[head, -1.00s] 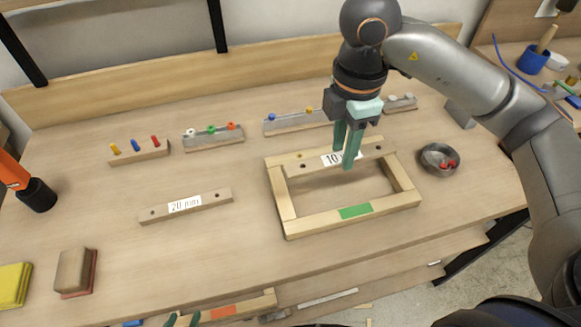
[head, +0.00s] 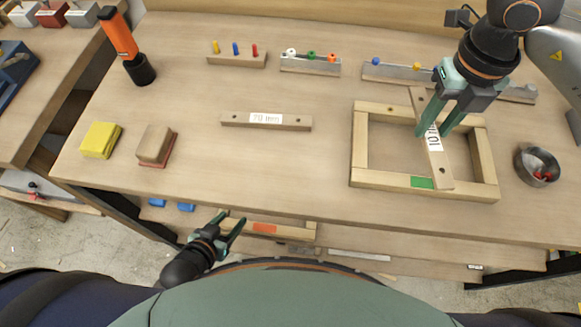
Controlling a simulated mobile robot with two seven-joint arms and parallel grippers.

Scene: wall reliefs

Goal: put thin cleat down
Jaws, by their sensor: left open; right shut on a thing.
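The thin cleat (head: 434,158), a wooden strip with a "10 mm" label, is gripped near its middle by my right gripper (head: 434,132). It runs lengthwise from back to front over the wooden frame (head: 373,178), crossing its opening. Its front end overlaps the front rail just right of the green label (head: 421,182). Whether it touches the frame or is held above it, I cannot tell. My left gripper (head: 232,217) is open and empty by the bench's front edge.
A metal bowl (head: 537,167) with red pieces stands right of the frame. Peg strips (head: 237,60) line the back. A yellow block (head: 100,140), a sanding block (head: 155,146) and an orange tool (head: 118,34) are at the left. The bench in front of the "20 mm" cleat is clear.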

